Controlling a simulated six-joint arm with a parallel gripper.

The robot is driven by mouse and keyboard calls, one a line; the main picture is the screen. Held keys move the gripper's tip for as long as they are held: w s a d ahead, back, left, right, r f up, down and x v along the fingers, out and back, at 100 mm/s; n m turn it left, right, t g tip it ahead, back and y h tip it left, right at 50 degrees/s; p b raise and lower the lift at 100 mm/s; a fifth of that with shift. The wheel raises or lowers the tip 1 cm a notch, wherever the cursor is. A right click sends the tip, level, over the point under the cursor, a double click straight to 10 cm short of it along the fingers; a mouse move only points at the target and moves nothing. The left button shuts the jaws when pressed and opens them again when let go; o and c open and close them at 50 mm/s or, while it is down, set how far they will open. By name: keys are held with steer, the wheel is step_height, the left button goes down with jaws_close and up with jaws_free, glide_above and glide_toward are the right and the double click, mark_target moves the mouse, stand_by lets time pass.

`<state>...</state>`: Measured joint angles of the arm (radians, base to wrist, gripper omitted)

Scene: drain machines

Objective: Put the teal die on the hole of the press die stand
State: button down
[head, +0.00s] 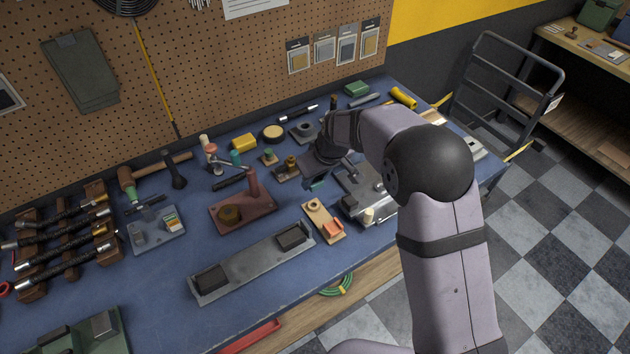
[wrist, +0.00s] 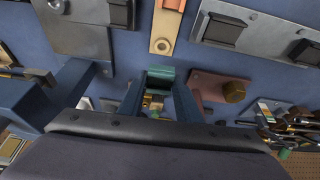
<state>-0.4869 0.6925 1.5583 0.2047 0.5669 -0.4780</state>
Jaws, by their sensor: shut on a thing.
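My gripper (wrist: 161,80) is shut on the teal die (wrist: 160,74), which sits crosswise between the fingertips in the wrist view. In the head view the die shows as a small teal patch (head: 318,186) just below my dark wrist, over the blue bench. I cannot tell its exact height. I cannot say for sure which piece is the press die stand. A tan board (head: 323,221) with a round ring at its far end lies close in front of the die; it also shows in the wrist view (wrist: 166,29). A small brown stand with a brass piece (head: 287,170) is left of my wrist.
A long grey plate (head: 253,264) with two dark pads lies in front. Grey metal fixtures (head: 365,190) crowd the right.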

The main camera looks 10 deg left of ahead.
steer(key=shift+f, duration=0.15)
steer(key=b, duration=0.5)
glide_above(313, 207)
steer(key=shift+s+d+f, duration=0.1)
steer(key=shift+d+f, duration=0.05)
steer(key=shift+f, duration=0.95)
steer(key=shift+s+d+f, duration=0.1)
steer(key=shift+s+f, duration=0.05)
steer(key=shift+f, duration=1)
steer(key=shift+s+d+f, duration=0.1)
steer(key=shift+d+f, duration=0.05)
steer(key=shift+f, duration=0.95)
steer(key=shift+f+b, duration=0.75)
steer(key=shift+f, duration=0.4)
steer(key=shift+s+f, duration=0.15)
steer(key=shift+f, duration=0.1)
steer(key=shift+d+r, duration=0.1)
